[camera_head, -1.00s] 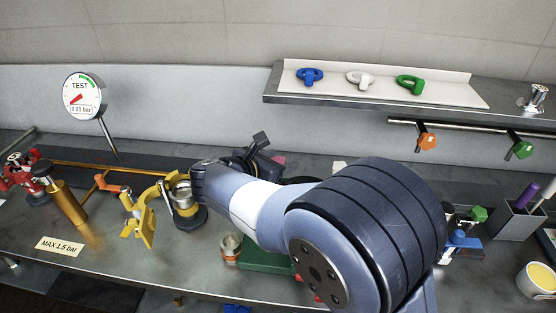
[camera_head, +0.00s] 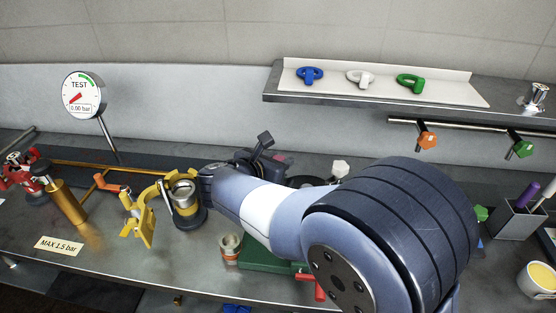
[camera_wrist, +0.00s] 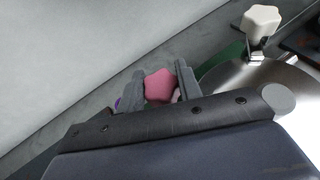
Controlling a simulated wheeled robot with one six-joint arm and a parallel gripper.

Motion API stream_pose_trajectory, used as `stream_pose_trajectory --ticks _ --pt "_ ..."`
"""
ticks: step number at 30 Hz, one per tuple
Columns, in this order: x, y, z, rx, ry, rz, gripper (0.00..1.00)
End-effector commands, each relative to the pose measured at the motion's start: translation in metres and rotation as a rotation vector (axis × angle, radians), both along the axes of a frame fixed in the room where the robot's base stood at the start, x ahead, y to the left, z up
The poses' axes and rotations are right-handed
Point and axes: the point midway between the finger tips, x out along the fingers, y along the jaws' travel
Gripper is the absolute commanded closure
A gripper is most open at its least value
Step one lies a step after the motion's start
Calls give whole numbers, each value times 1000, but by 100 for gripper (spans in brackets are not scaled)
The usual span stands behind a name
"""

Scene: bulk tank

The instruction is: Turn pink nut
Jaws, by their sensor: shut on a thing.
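The pink nut (camera_wrist: 158,86) sits between the two fingers of my gripper (camera_wrist: 160,85) in the wrist view. It has a rounded, lobed shape, and its lower part is hidden behind the gripper body. My gripper is shut on it. In the head view my gripper (camera_head: 264,145) is at the back of the bench, beyond my arm, and the nut is mostly hidden there.
A white knob (camera_wrist: 262,20) stands close to the right of the gripper, by a shiny round metal lid (camera_wrist: 265,75). A yellow clamp (camera_head: 140,215) and a metal fitting (camera_head: 184,195) are to the left. A shelf (camera_head: 370,100) is above right.

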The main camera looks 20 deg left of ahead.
Motion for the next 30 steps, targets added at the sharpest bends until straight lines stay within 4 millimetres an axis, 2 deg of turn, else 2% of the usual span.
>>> stream_pose_trajectory --ticks 18,30 --pt "1 -2 -3 1 -3 539 89" --pt "1 -1 -1 0 -2 788 89"
